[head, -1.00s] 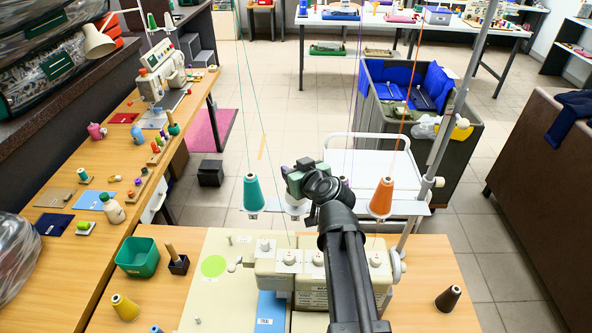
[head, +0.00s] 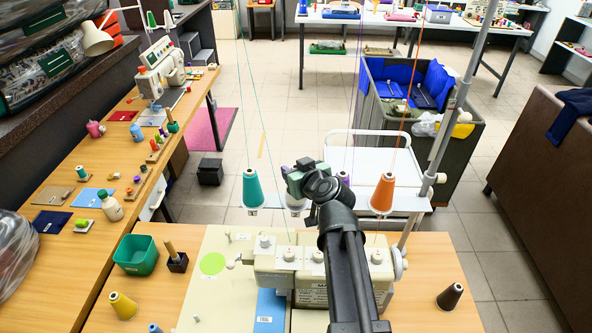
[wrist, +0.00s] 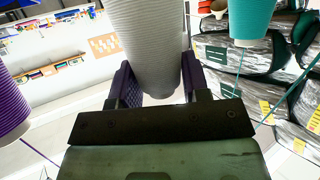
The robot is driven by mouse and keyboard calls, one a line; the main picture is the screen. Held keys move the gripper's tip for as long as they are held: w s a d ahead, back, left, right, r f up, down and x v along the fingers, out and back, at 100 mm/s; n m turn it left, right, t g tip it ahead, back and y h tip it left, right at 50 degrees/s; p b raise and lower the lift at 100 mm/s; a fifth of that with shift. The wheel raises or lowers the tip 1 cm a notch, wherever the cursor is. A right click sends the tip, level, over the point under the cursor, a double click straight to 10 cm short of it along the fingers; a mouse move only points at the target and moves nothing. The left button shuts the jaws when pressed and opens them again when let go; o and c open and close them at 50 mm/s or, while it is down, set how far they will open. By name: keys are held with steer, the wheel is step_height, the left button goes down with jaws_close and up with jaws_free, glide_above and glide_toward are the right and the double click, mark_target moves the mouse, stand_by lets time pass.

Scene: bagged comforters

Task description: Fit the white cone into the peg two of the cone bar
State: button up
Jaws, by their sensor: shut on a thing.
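In the wrist view the ribbed white cone (wrist: 152,45) stands between the purple-padded fingers of my gripper (wrist: 160,82), which is shut on it. In the head view my gripper (head: 300,180) is over the cone bar (head: 418,208), between the teal cone (head: 251,188) and the orange cone (head: 383,193). Only the lower part of the white cone (head: 296,206) shows below it there. My arm hides the middle of the bar and much of a purple cone (head: 343,177). Whether the white cone touches a peg cannot be told.
A thread-stand pole (head: 447,125) rises at the right of the bar, and threads run up from the cones. The sewing machine head (head: 285,262) lies below. A green bin (head: 136,254), yellow cone (head: 122,306) and black cone (head: 450,296) sit on the table.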

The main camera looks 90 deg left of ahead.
steer(key=shift+f+b, duration=0.7)
steer(key=shift+f, duration=0.05)
steer(key=o, duration=1.8)
steer(key=shift+o, duration=0.2)
steer(key=shift+r, duration=0.1)
steer(key=w+d+r+p, duration=0.1)
steer(key=d+p, duration=0.1)
steer(key=w+d+r+p, duration=0.1)
steer(key=d+r, duration=0.1)
steer(key=shift+w+r+p, duration=0.15)
steer(key=shift+r+p, duration=0.15)
steer(key=shift+p, duration=0.1)
steer(key=p+v, duration=0.3)
steer(key=v, duration=0.7)
steer(key=shift+w+d+p, duration=0.2)
steer(key=shift+d+p, duration=0.1)
steer(key=shift+d, duration=0.05)
